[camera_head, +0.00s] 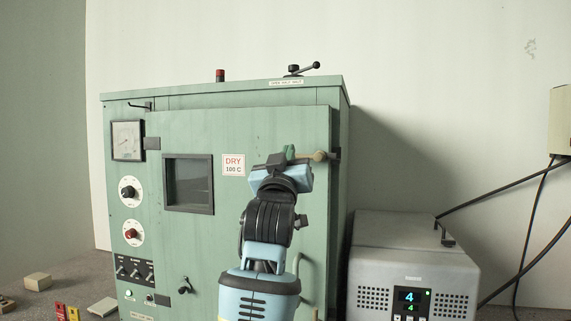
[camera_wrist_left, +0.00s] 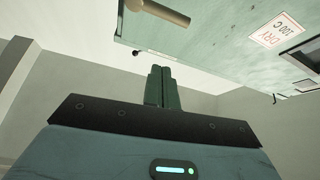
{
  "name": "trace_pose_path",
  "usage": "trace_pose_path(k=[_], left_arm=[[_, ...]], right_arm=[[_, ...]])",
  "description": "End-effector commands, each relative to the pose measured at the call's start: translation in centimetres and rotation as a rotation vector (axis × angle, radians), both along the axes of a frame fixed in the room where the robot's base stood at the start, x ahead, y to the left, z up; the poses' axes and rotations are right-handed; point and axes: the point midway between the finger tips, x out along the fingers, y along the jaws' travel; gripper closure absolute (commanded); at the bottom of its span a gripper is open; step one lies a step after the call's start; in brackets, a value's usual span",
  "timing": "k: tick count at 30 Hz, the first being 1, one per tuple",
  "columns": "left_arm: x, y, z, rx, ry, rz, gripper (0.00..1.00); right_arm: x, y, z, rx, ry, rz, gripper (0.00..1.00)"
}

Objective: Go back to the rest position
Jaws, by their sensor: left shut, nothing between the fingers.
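My left arm rises in front of the green oven (camera_head: 240,130) in the head view. My left gripper (camera_head: 290,152) is at the upper right of the oven door, close to the tan door handle (camera_head: 320,156). In the left wrist view its two green fingers (camera_wrist_left: 161,72) are together with nothing between them. The tan handle (camera_wrist_left: 160,12) shows above the fingers there, apart from them. The oven door looks shut. My right gripper is in neither view.
A grey box with a lit display (camera_head: 413,298) stands right of the oven, with black cables (camera_head: 510,180) beyond it. Small blocks (camera_head: 38,282) lie on the bench at the left. A lever valve (camera_head: 295,71) and a red-topped knob (camera_head: 220,75) stick up from the oven top.

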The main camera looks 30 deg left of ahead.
Motion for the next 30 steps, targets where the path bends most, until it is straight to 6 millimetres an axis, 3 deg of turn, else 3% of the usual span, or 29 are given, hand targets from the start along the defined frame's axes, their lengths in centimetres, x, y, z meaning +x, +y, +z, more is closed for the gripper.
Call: trace_pose_path(k=[9,23,26,29,30], left_arm=[[-2.2,-0.6,-1.4,-0.001,0.001,-0.002,1.00],[-2.2,-0.6,-1.9,0.002,0.008,-0.002,1.00],[-1.4,-0.9,-4.6,0.014,0.049,-0.009,1.00],[-0.2,-1.4,-9.6,0.036,0.124,-0.023,1.00],[0.2,-1.7,-12.1,0.046,0.159,-0.032,1.00]], right_arm=[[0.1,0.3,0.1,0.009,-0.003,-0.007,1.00],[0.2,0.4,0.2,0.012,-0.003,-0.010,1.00],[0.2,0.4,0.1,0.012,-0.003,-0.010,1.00],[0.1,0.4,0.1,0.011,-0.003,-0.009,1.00],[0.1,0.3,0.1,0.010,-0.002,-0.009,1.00]])
